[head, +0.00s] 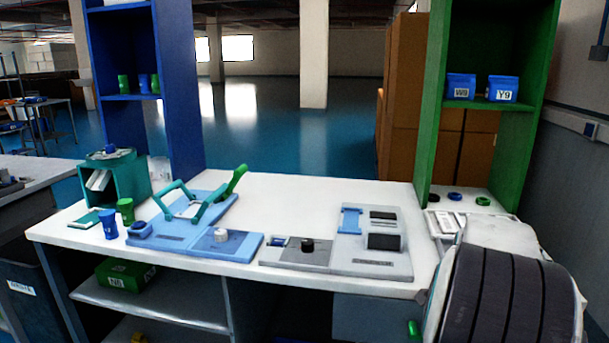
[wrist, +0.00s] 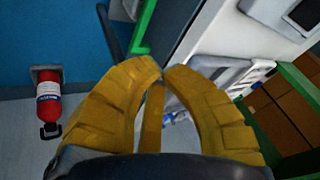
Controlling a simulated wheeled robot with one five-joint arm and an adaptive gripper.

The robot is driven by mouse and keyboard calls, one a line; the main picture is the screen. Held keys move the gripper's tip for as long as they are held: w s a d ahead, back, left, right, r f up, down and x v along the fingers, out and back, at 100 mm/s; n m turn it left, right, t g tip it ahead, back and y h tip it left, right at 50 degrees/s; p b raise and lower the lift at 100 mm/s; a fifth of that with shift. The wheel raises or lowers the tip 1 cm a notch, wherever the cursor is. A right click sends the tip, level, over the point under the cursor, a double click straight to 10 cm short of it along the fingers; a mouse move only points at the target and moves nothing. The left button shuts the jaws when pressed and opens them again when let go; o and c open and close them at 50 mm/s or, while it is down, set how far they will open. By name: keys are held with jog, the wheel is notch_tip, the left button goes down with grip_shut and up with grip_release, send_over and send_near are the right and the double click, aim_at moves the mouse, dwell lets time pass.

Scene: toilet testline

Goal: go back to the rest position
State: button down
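My gripper (wrist: 162,68) shows in the wrist view. Its yellow fingers come together at the tips, and I see nothing held between them. It hangs in front of the work table's edge, with the floor below at the left. The gripper itself does not show in the head view; a large dark, rounded part of my arm fills the lower right there. The white work table (head: 290,190) stands ahead in the head view.
A blue fixture (head: 185,235) and a grey fixture (head: 375,262) lie on the table. A red extinguisher (wrist: 48,98) hangs on the wall.

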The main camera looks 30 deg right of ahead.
jog(key=w+a+r+n+y+p, duration=0.1)
jog(key=a+r+n+p, duration=0.25)
jog(key=a, duration=0.35)
jog(key=w+a+r+n+t+y+p, duration=0.1)
jog(key=a+r+n+p, duration=0.1)
jog(key=a+r, duration=0.35)
jog(key=w+a+r+n+y+p, duration=0.1)
jog(key=w+a+r+n+p, duration=0.15)
jog(key=a, duration=0.65)
jog(key=s+a+r+n+y+p, duration=0.1)
jog(key=s+a+r+n+p, duration=0.1)
jog(key=s+a+n+p, duration=0.2)
jog(key=s+a+r+n+y+p, duration=0.1)
jog(key=s+a+r+n+p, duration=0.2)
jog(key=a, duration=0.8)
jog(key=s+n+p, duration=0.2)
jog(key=s+n, duration=0.1)
jog(key=shift+a+r+g, duration=0.25)
jog(key=shift+r+g, duration=0.1)
jog(key=shift+g, duration=0.05)
jog(key=shift+s, duration=0.1)
